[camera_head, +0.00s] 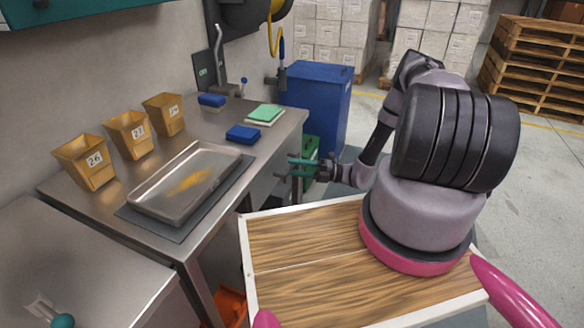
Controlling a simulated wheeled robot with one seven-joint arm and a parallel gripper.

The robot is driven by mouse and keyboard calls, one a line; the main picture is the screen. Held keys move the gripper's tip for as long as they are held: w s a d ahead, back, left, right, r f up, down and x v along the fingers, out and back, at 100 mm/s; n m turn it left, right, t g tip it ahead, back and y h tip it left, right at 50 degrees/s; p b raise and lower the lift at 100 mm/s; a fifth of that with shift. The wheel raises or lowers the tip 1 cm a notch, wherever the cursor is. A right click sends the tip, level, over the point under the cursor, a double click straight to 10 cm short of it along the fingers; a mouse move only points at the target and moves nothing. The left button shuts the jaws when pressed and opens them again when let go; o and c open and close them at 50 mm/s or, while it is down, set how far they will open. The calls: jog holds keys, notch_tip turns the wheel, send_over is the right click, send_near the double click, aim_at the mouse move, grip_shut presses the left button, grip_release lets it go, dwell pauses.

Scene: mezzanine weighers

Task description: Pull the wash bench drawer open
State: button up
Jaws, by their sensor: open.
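The steel wash bench (262,152) runs along the wall at the left. Its front faces right and is seen at a steep angle, so the drawer front and handle cannot be made out clearly. A grey patch of the bench front (262,190) shows below the top's edge. My gripper (290,168) is open, with its teal fingers pointing left toward the bench front, near its far end. Nothing shows between the fingers. I cannot tell whether they touch the bench.
A metal tray (188,182) on a dark mat, three tan bins (128,134), a blue sponge (243,133) and green cloths (265,113) lie on the bench. A blue container (318,100) and a green bin (311,150) stand beyond. An orange crate (230,305) sits below.

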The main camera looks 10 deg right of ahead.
jog(key=shift+w+a+r, duration=0.1)
jog(key=shift+a, duration=0.45)
grip_shut()
dwell(1.1)
